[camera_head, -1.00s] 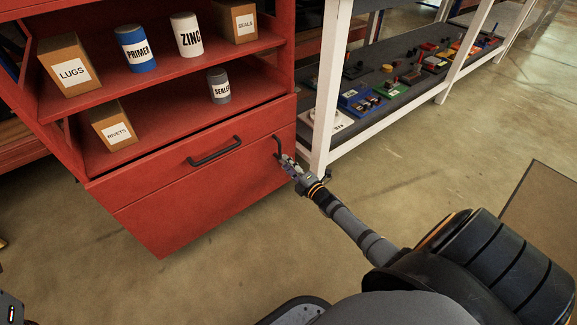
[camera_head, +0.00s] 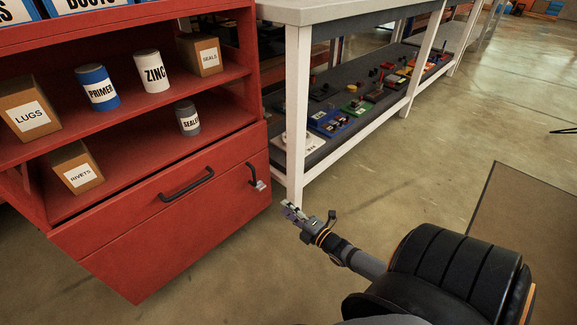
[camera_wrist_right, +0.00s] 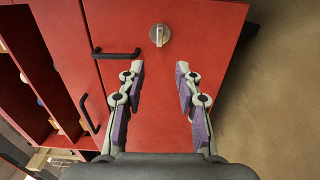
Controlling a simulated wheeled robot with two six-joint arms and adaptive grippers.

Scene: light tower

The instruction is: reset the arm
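My right gripper (camera_head: 291,211) reaches out to the right of the red cabinet (camera_head: 155,237), apart from it and empty. In the right wrist view its two purple-padded fingers (camera_wrist_right: 160,80) are spread apart, with the red cabinet face beyond them. A round silver knob or lock (camera_wrist_right: 160,35) and a black handle (camera_wrist_right: 116,54) sit on that face ahead of the fingertips. My left gripper does not show in the head view.
A white-framed shelf bench (camera_head: 297,140) with coloured boxes stands beside the cabinet. The cabinet holds boxes and cans, among them a primer can (camera_head: 98,87). A brown mat (camera_head: 525,235) lies at right. The concrete floor between is clear.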

